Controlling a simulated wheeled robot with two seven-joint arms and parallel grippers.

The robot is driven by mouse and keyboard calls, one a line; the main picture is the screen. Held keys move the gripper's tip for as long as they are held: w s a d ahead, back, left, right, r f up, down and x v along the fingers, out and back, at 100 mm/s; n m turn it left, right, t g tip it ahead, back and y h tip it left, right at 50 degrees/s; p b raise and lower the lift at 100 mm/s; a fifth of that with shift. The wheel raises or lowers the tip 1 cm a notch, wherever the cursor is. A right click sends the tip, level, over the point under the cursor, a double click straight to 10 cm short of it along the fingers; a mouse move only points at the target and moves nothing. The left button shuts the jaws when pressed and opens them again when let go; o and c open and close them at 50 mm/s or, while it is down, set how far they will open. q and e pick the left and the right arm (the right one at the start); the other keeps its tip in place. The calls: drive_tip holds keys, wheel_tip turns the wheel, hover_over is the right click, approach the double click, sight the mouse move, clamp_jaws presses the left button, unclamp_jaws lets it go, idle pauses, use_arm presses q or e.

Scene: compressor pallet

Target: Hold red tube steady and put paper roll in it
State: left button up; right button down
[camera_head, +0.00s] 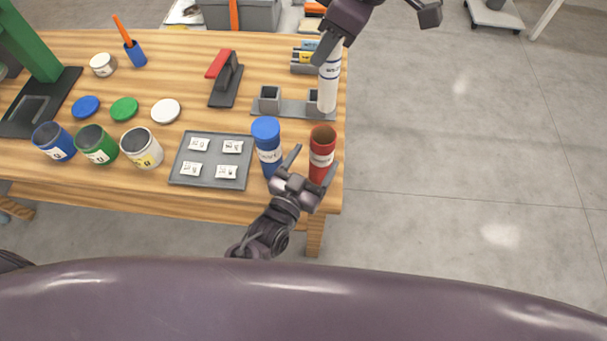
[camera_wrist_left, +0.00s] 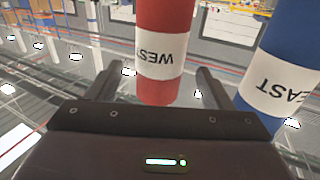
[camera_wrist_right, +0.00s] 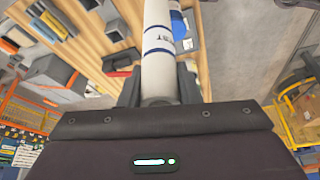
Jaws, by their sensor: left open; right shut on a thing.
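The red tube (camera_head: 321,150) stands upright and open-topped near the right front corner of the table. In the left wrist view the red tube (camera_wrist_left: 165,45), labelled WEST, shows between my open left fingers, with gaps at both sides. My left gripper (camera_head: 311,170) is low beside the tube, one finger on each side. The white paper roll (camera_head: 328,80), with blue bands, is upright behind the red tube. My right gripper (camera_head: 333,48) is shut on its upper end. The roll (camera_wrist_right: 160,50) also fills the middle of the right wrist view. I cannot tell whether its lower end touches anything.
A capped blue tube (camera_head: 267,145) stands left of the red tube. A grey rack (camera_head: 290,108) with square sockets lies behind, partly hidden by the roll. A grey tray (camera_head: 208,178) with labelled packets and several open cans stand further left. Clear floor lies right of the table.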

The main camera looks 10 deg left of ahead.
sight(327, 139)
use_arm(q)
drive_tip(key=x, duration=0.6)
drive_tip(key=shift+w+d, duration=0.1)
drive_tip(key=shift+w, duration=0.15)
drive_tip(key=c, duration=1)
drive_tip(key=shift+c, duration=0.2)
use_arm(e)
drive_tip(key=shift+f, duration=6.5)
drive_tip(key=c, duration=1)
unclamp_jaws()
